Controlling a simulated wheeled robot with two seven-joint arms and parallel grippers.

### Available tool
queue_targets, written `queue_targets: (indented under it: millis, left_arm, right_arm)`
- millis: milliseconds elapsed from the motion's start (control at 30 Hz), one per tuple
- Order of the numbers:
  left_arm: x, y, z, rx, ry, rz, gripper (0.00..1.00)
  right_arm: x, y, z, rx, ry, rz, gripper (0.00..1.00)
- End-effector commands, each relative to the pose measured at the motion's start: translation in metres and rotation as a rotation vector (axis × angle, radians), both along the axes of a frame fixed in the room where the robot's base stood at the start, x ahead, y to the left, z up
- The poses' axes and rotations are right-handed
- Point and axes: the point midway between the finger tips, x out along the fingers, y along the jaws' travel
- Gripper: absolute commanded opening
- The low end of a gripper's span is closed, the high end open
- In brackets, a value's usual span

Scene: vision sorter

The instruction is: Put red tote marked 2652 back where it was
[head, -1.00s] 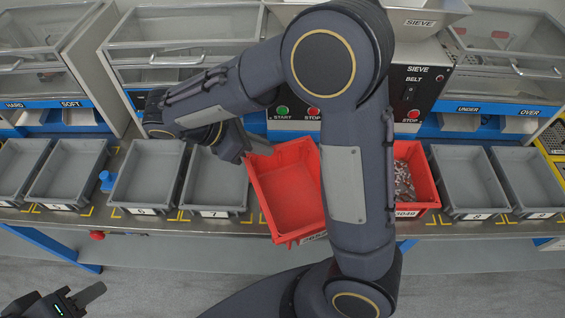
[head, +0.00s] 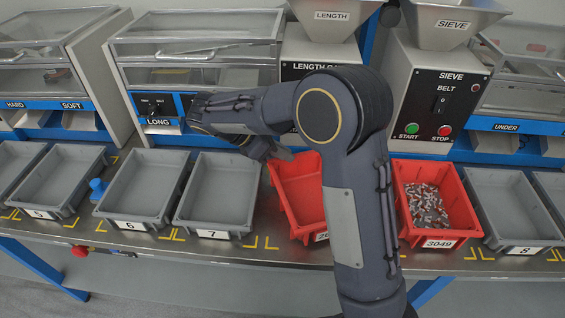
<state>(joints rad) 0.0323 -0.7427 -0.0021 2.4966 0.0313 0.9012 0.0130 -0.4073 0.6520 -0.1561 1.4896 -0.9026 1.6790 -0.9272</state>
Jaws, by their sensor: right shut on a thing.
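The red tote (head: 296,192) is empty. Its front label shows only a first part, "26", before my right arm hides the rest. It sits slightly turned at the bench, between the grey bin 7 and another red tote. My right gripper (head: 277,154) is shut on its back left rim. My right forearm and elbow cover the tote's right side. I cannot tell whether its base touches the bench. My left gripper is out of view.
A red tote marked 3049 (head: 441,240), full of small metal parts, stands to the right. Grey bins 6 (head: 130,225), 7 (head: 213,235) and 8 (head: 525,246) line the bench (head: 270,225). Yellow corner marks show between bins. The sieve machine (head: 440,90) stands behind.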

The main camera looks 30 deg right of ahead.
Motion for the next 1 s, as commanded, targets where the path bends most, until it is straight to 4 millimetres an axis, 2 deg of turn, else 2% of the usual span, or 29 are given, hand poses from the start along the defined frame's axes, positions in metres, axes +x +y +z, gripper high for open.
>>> queue_targets:
  millis: [33, 267, 300, 433, 767, 1000]
  left_arm:
    - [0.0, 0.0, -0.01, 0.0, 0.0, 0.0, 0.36]
    - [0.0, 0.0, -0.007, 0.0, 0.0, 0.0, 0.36]
    - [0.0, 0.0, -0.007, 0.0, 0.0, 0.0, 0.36]
    - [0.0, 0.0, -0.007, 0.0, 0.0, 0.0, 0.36]
    - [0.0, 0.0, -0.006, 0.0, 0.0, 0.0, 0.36]
    - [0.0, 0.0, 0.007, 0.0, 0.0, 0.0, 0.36]
  right_arm:
    - [0.0, 0.0, -0.009, 0.0, -0.001, 0.0, 0.0]
    - [0.0, 0.0, -0.006, 0.002, -0.001, 0.001, 0.0]
    - [0.0, 0.001, -0.007, 0.002, -0.001, 0.001, 0.16]
    - [0.0, 0.001, -0.006, 0.002, -0.001, 0.001, 0.33]
    - [0.001, 0.003, -0.004, 0.001, -0.002, 0.001, 0.33]
    - [0.008, 0.03, 0.024, 0.001, -0.005, 0.004, 0.33]
